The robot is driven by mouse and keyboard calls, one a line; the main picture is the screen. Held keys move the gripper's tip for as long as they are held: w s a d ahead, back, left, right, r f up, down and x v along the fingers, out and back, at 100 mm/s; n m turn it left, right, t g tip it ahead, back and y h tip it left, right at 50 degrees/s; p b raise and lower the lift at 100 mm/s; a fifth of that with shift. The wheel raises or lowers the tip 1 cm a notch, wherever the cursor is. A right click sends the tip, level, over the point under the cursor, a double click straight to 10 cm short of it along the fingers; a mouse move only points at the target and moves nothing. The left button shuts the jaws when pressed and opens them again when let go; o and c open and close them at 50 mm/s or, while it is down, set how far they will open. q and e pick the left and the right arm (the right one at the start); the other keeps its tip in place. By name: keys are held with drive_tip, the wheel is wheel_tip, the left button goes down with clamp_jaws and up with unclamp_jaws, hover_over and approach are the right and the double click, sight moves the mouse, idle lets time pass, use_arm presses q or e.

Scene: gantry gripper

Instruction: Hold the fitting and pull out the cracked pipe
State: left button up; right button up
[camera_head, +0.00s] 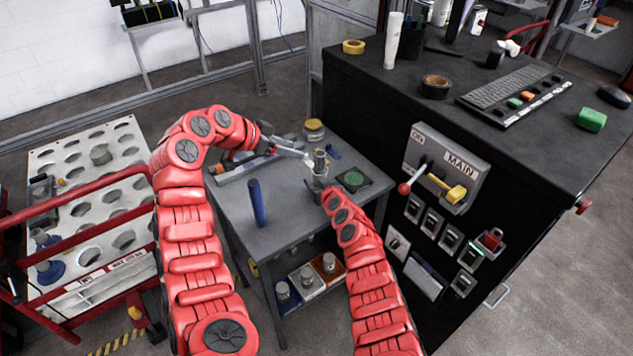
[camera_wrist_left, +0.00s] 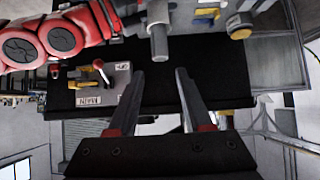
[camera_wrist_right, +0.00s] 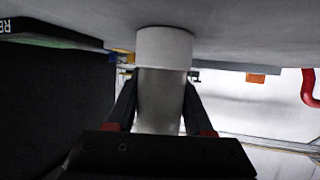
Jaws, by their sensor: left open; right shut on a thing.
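The fitting (camera_head: 320,170) stands upright on the grey table, a grey cylinder with a narrower grey pipe (camera_head: 319,155) rising from its top. No crack can be made out. In the left wrist view the pipe (camera_wrist_left: 158,42) lies just beyond my left gripper's fingertips, in line with the gap. My left gripper (camera_head: 306,156) is open and empty, coming from the left; its spread fingers also show in that wrist view (camera_wrist_left: 159,72). My right gripper (camera_wrist_right: 160,88) is shut on the grey fitting body (camera_wrist_right: 160,100), which has a white band (camera_wrist_right: 163,47) beside the table surface.
A blue cylinder (camera_head: 257,203) stands near the grey table's (camera_head: 225,205) front left. The black cabinet (camera_head: 360,110) closes off the right side.

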clamp_jaws()
use_arm(q)
drive_tip(key=shift+o, duration=1.9)
drive_tip(key=shift+w+d+r+m, duration=0.15)
drive_tip(key=shift+d+r+m, duration=0.1)
drive_tip(key=shift+d+m, duration=0.05)
wheel_tip(320, 180, up, 13)
drive_tip(key=m+t+h, duration=0.5)
drive_tip(key=m, duration=0.6)
hover_over(320, 151)
drive_tip(key=s+d, duration=0.2)
drive_tip(key=s, duration=0.2)
drive_tip(key=s+r+m+t+y, duration=0.1)
drive_tip(key=s+r+m+t, duration=0.2)
drive_tip(key=r+m+t, duration=0.55)
wheel_tip(320, 151, down, 26)
drive_tip(key=s+a+m+g+y, duration=0.2)
drive_tip(key=m+g+y, duration=0.3)
drive_tip(key=y, duration=0.8)
drive_tip(key=shift+n, duration=0.25)
drive_tip(key=x, duration=1)
drive_tip(key=shift+w+f, duration=0.1)
drive_tip(key=shift+f, duration=0.15)
drive_tip(key=shift+w+d+f, duration=0.15)
drive_tip(key=shift+w+f, duration=0.15)
drive_tip(key=shift+w, duration=0.25)
